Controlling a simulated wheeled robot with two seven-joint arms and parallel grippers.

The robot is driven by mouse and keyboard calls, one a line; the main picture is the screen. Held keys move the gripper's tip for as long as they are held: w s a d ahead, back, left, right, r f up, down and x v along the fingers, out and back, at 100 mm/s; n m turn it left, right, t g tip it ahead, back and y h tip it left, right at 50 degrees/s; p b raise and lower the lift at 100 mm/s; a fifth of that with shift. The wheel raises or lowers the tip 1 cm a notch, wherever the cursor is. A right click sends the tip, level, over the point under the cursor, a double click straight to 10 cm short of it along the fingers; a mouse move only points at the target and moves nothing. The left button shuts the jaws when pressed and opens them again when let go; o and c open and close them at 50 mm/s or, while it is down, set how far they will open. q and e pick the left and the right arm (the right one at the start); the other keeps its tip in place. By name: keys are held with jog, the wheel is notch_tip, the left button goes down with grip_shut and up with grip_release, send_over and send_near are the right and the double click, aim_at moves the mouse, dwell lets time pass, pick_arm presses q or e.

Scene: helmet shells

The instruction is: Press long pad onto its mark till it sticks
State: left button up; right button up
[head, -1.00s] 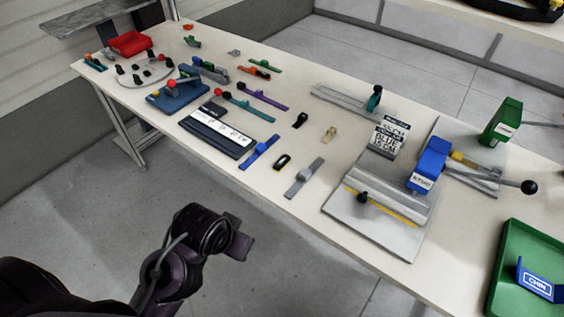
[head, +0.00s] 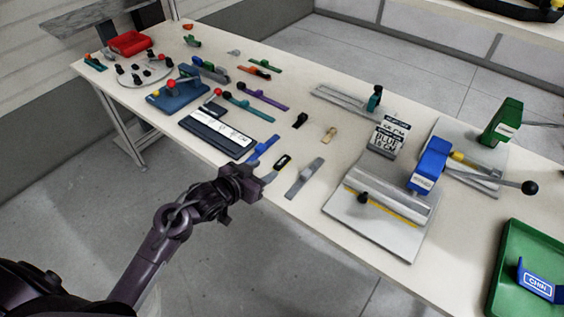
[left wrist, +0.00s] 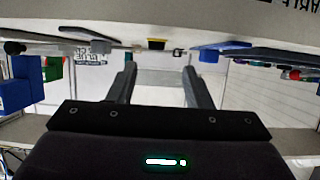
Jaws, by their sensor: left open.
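My left gripper (head: 262,180) is at the table's front edge, in front of a blue strap (head: 262,149) and a small black and yellow piece (head: 282,162). In the left wrist view its two fingers (left wrist: 158,78) are spread with nothing between them. That view appears upside down, with the black and yellow piece (left wrist: 156,43) beyond the fingertips and the blue strap (left wrist: 222,46) to the right. A grey strap (head: 304,178) lies to the right of these. I cannot tell which piece is the long pad, and no mark for it can be made out. My right gripper is not in view.
A dark tray with a white label (head: 216,136) lies left of the blue strap. A grey plate fixture (head: 375,235) and blue clamp (head: 430,165) stand to the right, with a green tray (head: 508,250) beyond. Several straps and tools fill the table's far left.

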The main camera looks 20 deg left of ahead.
aim_at(283, 161)
pick_arm(q)
jog(key=x, duration=0.7)
jog(key=shift+w+d+r+p, duration=0.1)
jog(key=shift+d+p, duration=0.25)
jog(key=shift+c, duration=0.3)
grip_shut()
